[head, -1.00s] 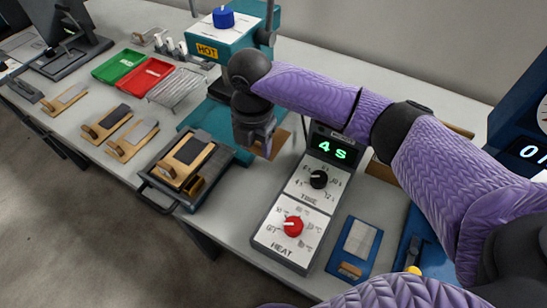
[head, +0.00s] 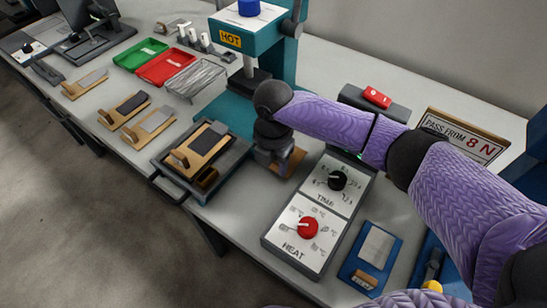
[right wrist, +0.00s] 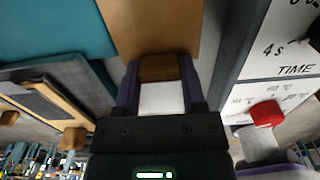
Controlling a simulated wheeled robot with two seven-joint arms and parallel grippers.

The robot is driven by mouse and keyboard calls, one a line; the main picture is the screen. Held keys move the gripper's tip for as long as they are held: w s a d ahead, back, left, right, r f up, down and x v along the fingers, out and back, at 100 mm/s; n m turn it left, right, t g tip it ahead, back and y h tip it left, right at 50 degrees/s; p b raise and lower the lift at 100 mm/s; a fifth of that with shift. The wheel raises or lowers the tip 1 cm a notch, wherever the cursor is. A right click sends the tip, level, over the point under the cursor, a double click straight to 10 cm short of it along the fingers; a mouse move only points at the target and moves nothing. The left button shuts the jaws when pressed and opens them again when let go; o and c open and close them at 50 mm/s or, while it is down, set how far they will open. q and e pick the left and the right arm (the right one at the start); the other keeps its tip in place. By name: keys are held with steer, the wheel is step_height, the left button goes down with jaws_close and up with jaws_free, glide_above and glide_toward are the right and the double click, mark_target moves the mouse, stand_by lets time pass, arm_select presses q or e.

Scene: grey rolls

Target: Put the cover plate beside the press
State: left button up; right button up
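The cover plate seems to be the flat tan board (head: 292,162) with a brown block handle (right wrist: 160,68). In the right wrist view the board (right wrist: 150,25) stretches ahead of my gripper. My right gripper (head: 272,165) has its purple fingers (right wrist: 159,88) close on both sides of the handle and appears shut on it. Whether the board touches the table is hidden. The teal press (head: 250,40) with the HOT label stands behind, its teal base (head: 225,112) left of the board. My left gripper is not in view.
The control box (head: 320,212) with TIME and HEAT knobs stands close right of the board. A dark tray (head: 165,187) with a wooden holder is at left. A blue plate (head: 360,275) lies front right. A narrow strip of white table shows between tray and control box.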

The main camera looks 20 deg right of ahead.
steer(key=o, duration=0.4)
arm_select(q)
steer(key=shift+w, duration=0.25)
arm_select(e)
steer(key=shift+o, duration=0.2)
steer(key=shift+r, duration=0.4)
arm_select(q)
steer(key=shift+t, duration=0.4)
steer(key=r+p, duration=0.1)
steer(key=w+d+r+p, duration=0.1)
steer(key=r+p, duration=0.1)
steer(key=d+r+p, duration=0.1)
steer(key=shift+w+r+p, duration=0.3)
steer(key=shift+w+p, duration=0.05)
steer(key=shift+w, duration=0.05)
arm_select(e)
step_height(320, 180, up, 12)
steer(key=shift+r, duration=0.25)
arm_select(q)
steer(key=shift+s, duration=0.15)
